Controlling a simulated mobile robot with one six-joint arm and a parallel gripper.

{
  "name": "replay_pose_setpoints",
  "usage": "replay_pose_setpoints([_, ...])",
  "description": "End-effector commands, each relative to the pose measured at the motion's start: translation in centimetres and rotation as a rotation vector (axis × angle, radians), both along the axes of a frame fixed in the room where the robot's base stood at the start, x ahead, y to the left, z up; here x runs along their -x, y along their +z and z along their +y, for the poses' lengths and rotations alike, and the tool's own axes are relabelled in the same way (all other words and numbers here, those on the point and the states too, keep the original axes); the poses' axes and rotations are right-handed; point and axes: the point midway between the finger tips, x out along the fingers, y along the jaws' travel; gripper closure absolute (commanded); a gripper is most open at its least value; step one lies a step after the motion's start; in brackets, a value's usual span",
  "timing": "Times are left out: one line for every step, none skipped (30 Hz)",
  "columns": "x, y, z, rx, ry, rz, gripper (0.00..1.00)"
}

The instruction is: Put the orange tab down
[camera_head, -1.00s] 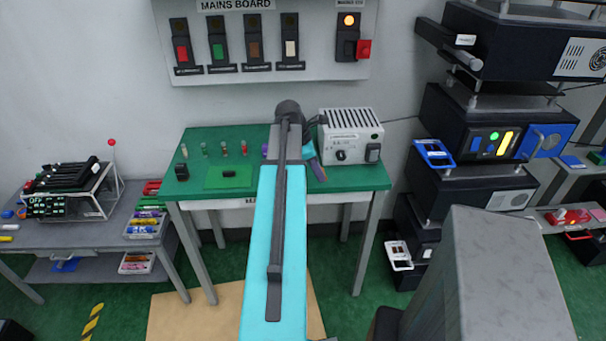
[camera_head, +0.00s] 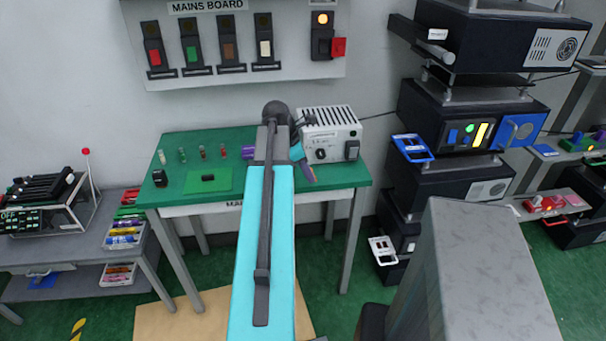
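No clearly orange tab shows. The mains board (camera_head: 290,75) on the back wall has a row of switches, with a red tab (camera_head: 154,58), a green tab (camera_head: 191,54), a brown tab (camera_head: 228,52) and a white tab (camera_head: 265,48). All these tabs sit low in their dark slots. The brown one is closest to orange, but I cannot tell if it is meant. My arm reaches forward over the green table. My gripper (camera_head: 305,165) is mostly hidden behind the arm's end, left of the white box; its fingers cannot be made out.
The green-topped table (camera_head: 195,145) carries small coloured vials, a black block (camera_head: 208,177) and a white vented box (camera_head: 329,133). A lit amber lamp (camera_head: 322,18) sits above a red switch (camera_head: 338,47). Stacked black units (camera_head: 455,120) stand at right; a lever rack (camera_head: 50,200) stands left.

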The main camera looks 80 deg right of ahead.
Motion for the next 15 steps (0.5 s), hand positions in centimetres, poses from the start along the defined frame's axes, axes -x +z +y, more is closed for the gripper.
replay_pose_setpoints([-0.2, 0.0, 0.0, 0.0, 0.001, 0.0, 1.0])
replay_pose_setpoints([-0.3, 0.0, 0.0, 0.0, 0.002, 0.0, 1.0])
replay_pose_setpoints([-0.6, 0.0, 0.1, 0.0, 0.004, -0.001, 1.0])
replay_pose_setpoints([-0.9, 0.0, 0.1, 0.0, 0.007, -0.001, 1.0])
replay_pose_setpoints([-1.2, 0.0, 0.1, 0.0, 0.009, -0.002, 1.0])
replay_pose_setpoints([-1.8, 0.0, 0.2, 0.0, 0.012, -0.002, 1.0])
replay_pose_setpoints([-2.3, 0.0, 0.3, 0.0, 0.016, -0.003, 1.0])
replay_pose_setpoints([-2.9, 0.0, 0.4, -0.001, 0.019, -0.004, 1.0])
replay_pose_setpoints([-3.8, 0.1, 0.5, 0.0, 0.024, -0.005, 1.0])
replay_pose_setpoints([-4.4, 0.1, 0.7, 0.0, 0.027, -0.007, 1.0])
replay_pose_setpoints([-5.2, 0.1, 0.8, -0.001, 0.032, -0.007, 1.0])
replay_pose_setpoints([-6.3, 0.1, 1.1, -0.002, 0.039, -0.009, 1.0])
replay_pose_setpoints([-7.2, 0.1, 1.3, -0.002, 0.043, -0.01, 1.0])
replay_pose_setpoints([-8.1, 0.1, 1.5, -0.002, 0.049, -0.011, 1.0])
replay_pose_setpoints([-9.3, 0.1, 1.8, -0.003, 0.056, -0.013, 1.0])
